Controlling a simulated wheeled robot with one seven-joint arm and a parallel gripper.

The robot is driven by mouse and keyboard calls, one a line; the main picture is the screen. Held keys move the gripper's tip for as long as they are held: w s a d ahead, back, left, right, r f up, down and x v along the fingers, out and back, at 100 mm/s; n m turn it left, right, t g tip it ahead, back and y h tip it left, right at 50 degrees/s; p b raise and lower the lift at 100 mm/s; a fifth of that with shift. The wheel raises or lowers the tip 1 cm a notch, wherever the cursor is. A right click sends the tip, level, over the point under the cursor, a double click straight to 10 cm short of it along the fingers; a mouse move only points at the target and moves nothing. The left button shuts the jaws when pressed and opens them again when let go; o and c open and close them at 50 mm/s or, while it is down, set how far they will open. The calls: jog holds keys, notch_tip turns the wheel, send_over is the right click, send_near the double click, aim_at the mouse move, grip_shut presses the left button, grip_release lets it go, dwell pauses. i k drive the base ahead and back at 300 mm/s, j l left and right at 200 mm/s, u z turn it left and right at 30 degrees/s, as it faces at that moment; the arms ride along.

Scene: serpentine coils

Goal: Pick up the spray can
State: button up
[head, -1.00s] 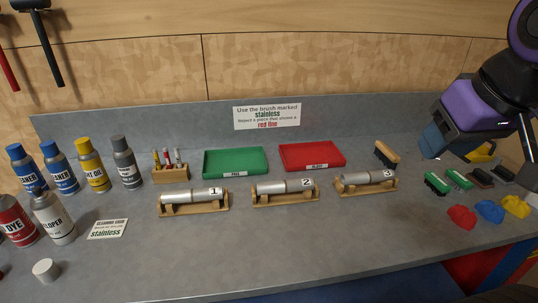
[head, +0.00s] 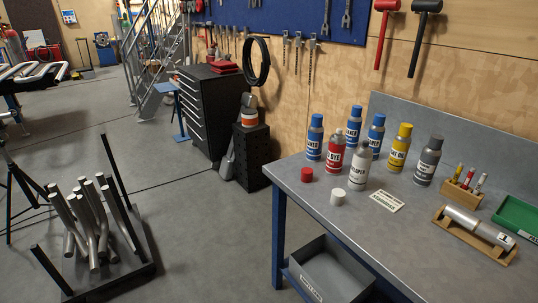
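Several spray cans stand upright at the left end of the workbench. There are blue cans (head: 315,139) (head: 354,124) (head: 376,135), a red can marked DYE (head: 335,154), and a silver-white can (head: 358,168) whose label seems to read DEVELOPER. A yellow can (head: 399,150) and a dark grey can (head: 428,161) stand to their right. The red and silver-white cans have no caps on; a loose red cap (head: 307,174) and white cap (head: 338,197) are in front of them. The pictures do not show which can is meant. My gripper is out of view.
The grey workbench (head: 300,198) has a free left corner. A card (head: 384,201), a wooden marker holder (head: 462,191), a metal tube on a cradle (head: 478,228) and a green tray (head: 515,215) are to the right. A metal stock stand (head: 100,240) and a black tool cabinet (head: 205,112) stand on the floor.

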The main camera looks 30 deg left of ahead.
aim_at(337, 142)
jog(key=u, duration=0.8)
jog(key=z, duration=1.55)
jog(key=u, duration=1.5)
jog(key=z, duration=0.35)
jog(key=j+z, duration=0.15)
jog(key=z, duration=0.2)
jog(key=j+z, duration=0.1)
jog(key=z, duration=0.3)
jog(key=j+z, duration=0.35)
jog(key=j, duration=0.3)
jog(key=j+z, duration=0.3)
jog(key=j, duration=0.3)
jog(key=k+j+z, duration=0.2)
jog(key=j+z, duration=0.15)
jog(key=j, duration=0.25)
